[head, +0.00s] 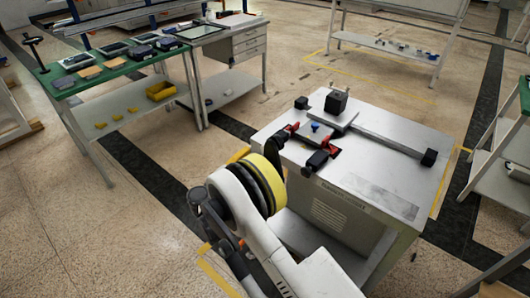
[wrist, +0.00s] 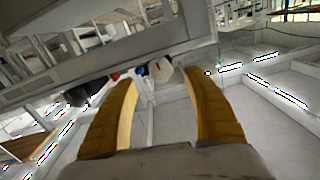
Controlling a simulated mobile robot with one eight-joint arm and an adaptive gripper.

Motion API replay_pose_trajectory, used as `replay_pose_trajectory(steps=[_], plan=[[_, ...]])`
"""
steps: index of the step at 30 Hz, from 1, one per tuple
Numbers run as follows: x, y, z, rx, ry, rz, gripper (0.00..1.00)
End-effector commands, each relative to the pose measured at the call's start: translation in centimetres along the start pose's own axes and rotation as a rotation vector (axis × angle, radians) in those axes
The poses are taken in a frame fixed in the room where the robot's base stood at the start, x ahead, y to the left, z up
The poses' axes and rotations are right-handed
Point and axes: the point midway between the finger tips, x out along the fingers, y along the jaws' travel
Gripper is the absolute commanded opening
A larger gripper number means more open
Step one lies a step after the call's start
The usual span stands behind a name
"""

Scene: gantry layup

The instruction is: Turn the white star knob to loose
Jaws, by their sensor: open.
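A pale, roughly faceted knob shape (wrist: 160,69), which looks like the white star knob, shows in the wrist view just beyond my fingertips. Its star lobes are too blurred to make out. My gripper (wrist: 150,82) is open, with its two yellow fingers apart and nothing held between them. The knob lies in line with the gap, near the right fingertip; I cannot tell whether they touch. In the head view I cannot pick out the white knob, and my arm covers the near left part of the bench.
A grey cabinet bench (head: 385,185) carries a black block (head: 336,103), a small blue knob (head: 315,127), red-and-black clamps (head: 318,158) and a long bar (head: 390,140). A green-topped table (head: 60,72) stands at the back left. Open floor lies left of the bench.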

Motion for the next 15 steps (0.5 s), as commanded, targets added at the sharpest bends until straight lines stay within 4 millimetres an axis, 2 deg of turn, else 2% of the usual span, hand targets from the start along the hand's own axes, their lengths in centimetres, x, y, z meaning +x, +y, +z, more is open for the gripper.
replay_pose_trajectory(steps=[1, 6, 10, 15], plan=[[1.1, 0.1, 0.3, 0.0, 0.0, 0.003, 0.6], [3.7, 0.0, 0.2, -0.001, -0.001, 0.001, 0.6], [4.7, 0.0, 0.1, -0.001, -0.001, 0.0, 0.6], [5.0, 0.0, 0.0, -0.001, -0.001, -0.001, 0.6]])
